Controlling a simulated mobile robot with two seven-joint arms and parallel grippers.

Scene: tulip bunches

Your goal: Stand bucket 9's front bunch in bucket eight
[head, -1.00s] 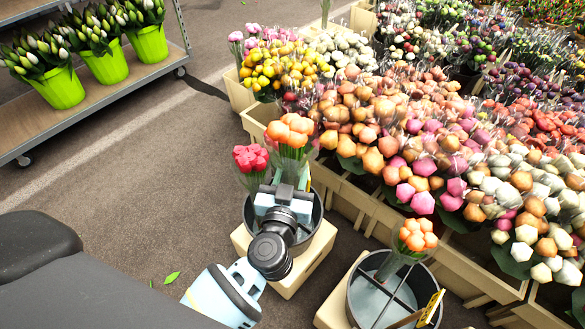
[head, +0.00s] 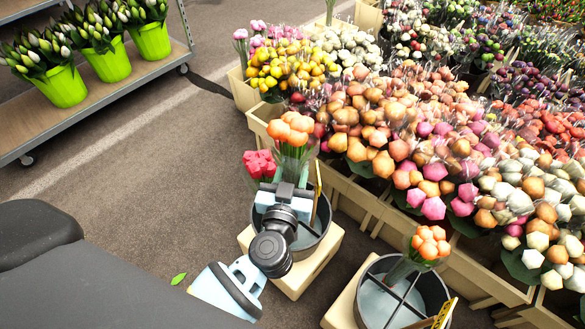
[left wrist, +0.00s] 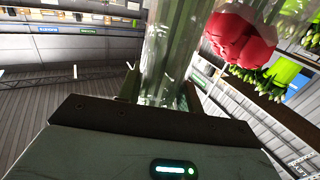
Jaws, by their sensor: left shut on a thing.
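An orange bunch in a clear sleeve (head: 291,130) stands above the upper-left dark round bucket (head: 322,228). My left gripper (head: 287,188) is over that bucket and shut on the orange bunch's sleeve, which rises between the fingers in the left wrist view (left wrist: 168,50). A red bunch (head: 261,165) stands at the bucket's left side; its red bloom (left wrist: 240,38) shows beside the sleeve. A second dark bucket with a cross divider (head: 392,295) is at lower right, with an orange bunch (head: 428,243) at its back. My arm hides much of the first bucket's inside. Bucket numbers cannot be read.
Both buckets stand on pale wooden blocks (head: 328,252). Yellow tags (head: 445,314) show at their rims. Wooden crates full of flowers (head: 395,222) crowd close behind and right. A trolley with green pots (head: 152,42) is upper left; the floor between is clear.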

